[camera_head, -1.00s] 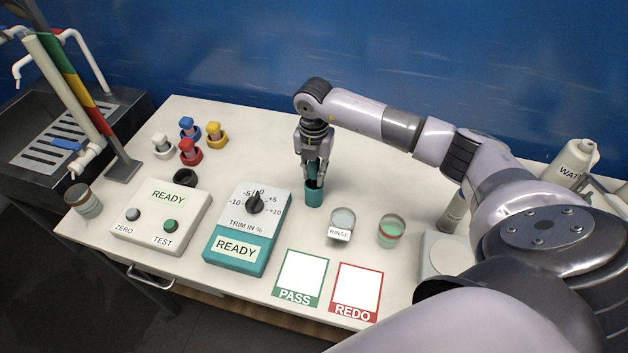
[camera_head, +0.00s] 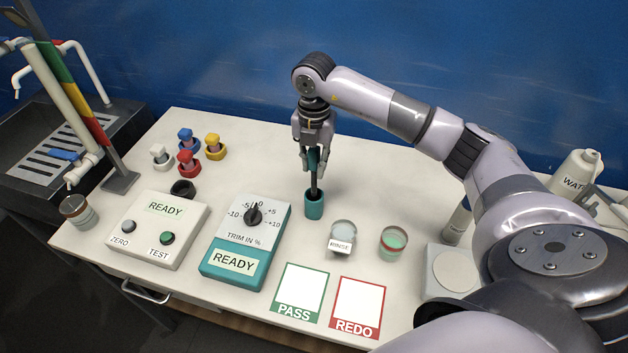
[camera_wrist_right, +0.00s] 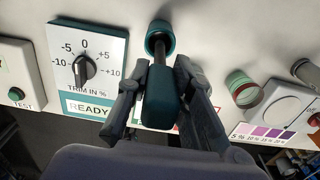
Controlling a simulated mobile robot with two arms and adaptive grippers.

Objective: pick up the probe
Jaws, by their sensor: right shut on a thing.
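The probe (camera_head: 315,170) has a teal handle and a dark shaft. It is upright, with its lower end at the mouth of a teal holder cup (camera_head: 314,207) on the bench. My right gripper (camera_head: 312,160) is shut on the handle, above the cup. In the right wrist view the probe's handle (camera_wrist_right: 161,97) sits between the two fingers of my right gripper (camera_wrist_right: 160,85), and its shaft points to the cup (camera_wrist_right: 160,40). Whether the tip is still inside the cup is hard to tell. My left gripper is not in view.
The teal trim meter (camera_head: 236,262) stands left of the cup. The rinse beaker (camera_head: 342,238) and a green-liquid beaker (camera_head: 392,243) stand to its right. PASS (camera_head: 300,292) and REDO (camera_head: 357,306) cards lie in front. Coloured plugs (camera_head: 189,162) stand back left. The bench behind the cup is clear.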

